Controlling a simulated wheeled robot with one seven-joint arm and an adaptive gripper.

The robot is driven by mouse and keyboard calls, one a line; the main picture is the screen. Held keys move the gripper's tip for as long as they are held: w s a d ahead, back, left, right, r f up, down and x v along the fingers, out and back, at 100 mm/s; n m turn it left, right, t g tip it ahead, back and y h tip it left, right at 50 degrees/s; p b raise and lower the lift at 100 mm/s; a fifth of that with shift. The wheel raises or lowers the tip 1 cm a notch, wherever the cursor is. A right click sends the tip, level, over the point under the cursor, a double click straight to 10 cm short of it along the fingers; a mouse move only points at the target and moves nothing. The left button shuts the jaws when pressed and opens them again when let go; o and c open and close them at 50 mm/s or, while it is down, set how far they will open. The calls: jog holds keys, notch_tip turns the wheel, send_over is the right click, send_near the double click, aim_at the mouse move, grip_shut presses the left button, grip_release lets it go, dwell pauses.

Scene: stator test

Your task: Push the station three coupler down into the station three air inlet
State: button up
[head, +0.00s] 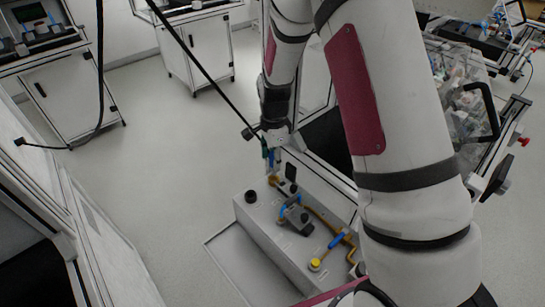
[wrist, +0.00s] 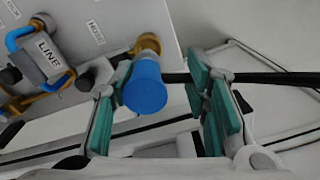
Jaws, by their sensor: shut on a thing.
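The coupler (wrist: 146,90) is a blue cylinder at the middle of the wrist view, between the teal finger pads of my gripper (wrist: 160,90). My gripper is shut on it. A black hose (wrist: 265,78) runs off to the right from behind it. A brass air inlet (wrist: 148,43) shows just beyond the coupler, on the grey panel. The coupler overlaps the inlet's near side, so I cannot tell how deep it sits. In the head view, my gripper (head: 270,150) points down over the far end of the grey box, above a brass fitting (head: 273,181).
The grey box (head: 270,235) carries a blue-handled valve marked LINE (wrist: 42,58), brass pipes, black knobs and a yellow cap (head: 315,265). A cluttered clear bin (head: 465,90) stands at right. White cabinets (head: 195,50) stand behind. The floor left of the box is clear.

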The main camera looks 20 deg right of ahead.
jog(key=shift+f, duration=0.2)
jog(key=shift+f, duration=0.35)
jog(key=shift+f+b, duration=0.45)
jog(key=shift+f, duration=0.35)
jog(key=shift+f+b, duration=0.55)
jog(key=shift+f, duration=0.15)
dwell(0.6)
jog(key=o, duration=1.3)
jog(key=r, duration=1.2)
jog(key=shift+s, duration=0.25)
